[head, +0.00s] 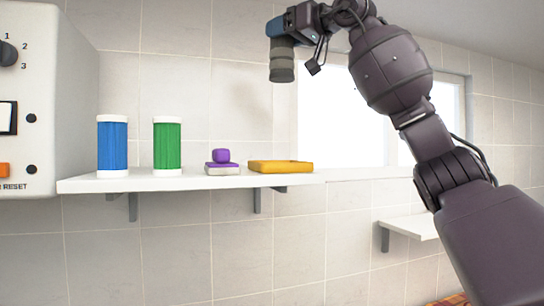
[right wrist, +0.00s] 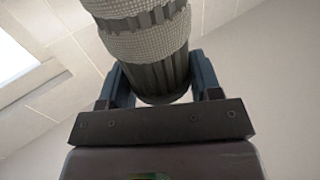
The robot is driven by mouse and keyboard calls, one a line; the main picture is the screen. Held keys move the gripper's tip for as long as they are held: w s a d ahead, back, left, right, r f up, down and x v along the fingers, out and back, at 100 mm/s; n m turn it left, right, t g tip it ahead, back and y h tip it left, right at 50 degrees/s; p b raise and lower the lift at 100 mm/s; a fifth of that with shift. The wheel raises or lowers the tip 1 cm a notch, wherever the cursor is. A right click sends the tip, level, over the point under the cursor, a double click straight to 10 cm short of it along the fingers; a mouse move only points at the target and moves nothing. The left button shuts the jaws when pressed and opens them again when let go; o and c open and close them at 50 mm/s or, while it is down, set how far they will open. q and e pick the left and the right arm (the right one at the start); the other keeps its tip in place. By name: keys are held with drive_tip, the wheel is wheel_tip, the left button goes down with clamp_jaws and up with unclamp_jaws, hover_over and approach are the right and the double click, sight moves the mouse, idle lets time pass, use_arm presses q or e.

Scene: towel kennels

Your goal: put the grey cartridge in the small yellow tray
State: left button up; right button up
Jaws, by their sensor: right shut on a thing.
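The grey cartridge (head: 282,68) is a dark ribbed cylinder with lighter textured bands. My right gripper (head: 276,30) is shut on it and holds it in the air, well above the shelf. In the right wrist view the cartridge (right wrist: 150,50) sits between the two blue fingers of the gripper (right wrist: 160,82). The small yellow tray (head: 280,167) is low and flat on the right end of the white shelf, below the cartridge and apart from it. My left gripper is not in view.
The white shelf (head: 190,183) also bears a blue cartridge (head: 112,146), a green cartridge (head: 167,146) and a purple block (head: 222,156) on a pale and purple base. A control box (head: 50,100) stands at the left. A lower shelf (head: 410,228) is at the right. The air above the tray is clear.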

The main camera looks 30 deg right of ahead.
sight(292, 51)
drive_tip(key=f, duration=0.3)
drive_tip(key=f+b, duration=0.1)
drive_tip(key=shift+s+f, duration=0.3)
drive_tip(key=shift+s, duration=0.1)
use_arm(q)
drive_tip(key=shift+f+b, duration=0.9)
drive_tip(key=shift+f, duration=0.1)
use_arm(e)
wheel_tip(292, 51, down, 15)
drive_tip(key=shift+w, duration=0.15)
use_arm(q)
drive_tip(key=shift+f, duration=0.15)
use_arm(e)
drive_tip(key=shift+f, duration=0.2)
drive_tip(key=o, duration=1.1)
drive_tip(key=shift+c, duration=0.2)
drive_tip(key=shift+r, duration=0.15)
use_arm(q)
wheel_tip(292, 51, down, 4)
drive_tip(key=b, duration=0.4)
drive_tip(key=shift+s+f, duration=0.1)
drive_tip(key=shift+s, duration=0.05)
use_arm(e)
drive_tip(key=v, duration=1.2)
